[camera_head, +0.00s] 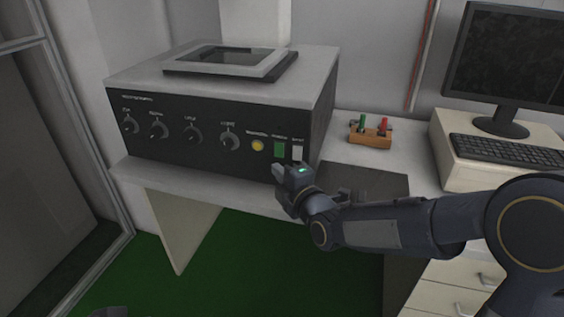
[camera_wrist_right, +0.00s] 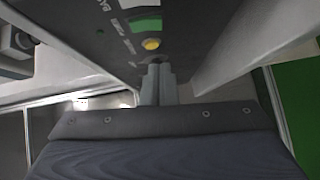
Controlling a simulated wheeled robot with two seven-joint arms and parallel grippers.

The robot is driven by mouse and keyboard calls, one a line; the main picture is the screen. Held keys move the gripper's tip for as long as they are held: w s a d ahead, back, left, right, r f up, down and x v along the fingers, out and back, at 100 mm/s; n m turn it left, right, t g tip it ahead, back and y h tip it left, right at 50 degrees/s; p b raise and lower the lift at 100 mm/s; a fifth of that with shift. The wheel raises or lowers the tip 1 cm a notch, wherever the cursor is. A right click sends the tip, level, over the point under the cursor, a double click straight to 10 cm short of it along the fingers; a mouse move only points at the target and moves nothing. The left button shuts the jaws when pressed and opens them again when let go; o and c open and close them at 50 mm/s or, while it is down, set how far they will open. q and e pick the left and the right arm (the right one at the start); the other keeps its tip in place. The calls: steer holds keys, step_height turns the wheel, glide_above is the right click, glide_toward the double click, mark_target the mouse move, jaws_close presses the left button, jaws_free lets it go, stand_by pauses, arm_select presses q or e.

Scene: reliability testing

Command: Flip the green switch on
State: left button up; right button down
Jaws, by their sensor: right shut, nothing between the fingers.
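The green switch (camera_head: 279,150) is on the right part of the black front panel of a box-shaped machine (camera_head: 200,140). It lies between a yellow round button (camera_head: 258,145) and a white switch (camera_head: 298,152). My right gripper (camera_head: 279,172) is shut and empty, just below and in front of the green switch. In the right wrist view its closed fingers (camera_wrist_right: 158,82) point at the panel near the yellow button (camera_wrist_right: 151,44), and the green switch (camera_wrist_right: 146,25) shows beyond it. I cannot tell whether the fingers touch the panel.
Several dark knobs (camera_head: 192,134) line the panel's left side. To the right on the table are a wooden block (camera_head: 370,139) with green and red pieces, a dark mat (camera_head: 362,182), a keyboard (camera_head: 505,153) and a monitor (camera_head: 510,60).

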mark_target(271, 152)
steer(key=shift+w+d+f, duration=0.15)
steer(key=shift+w, duration=1.15)
steer(key=shift+w+d+f, duration=0.15)
steer(key=shift+w, duration=1.1)
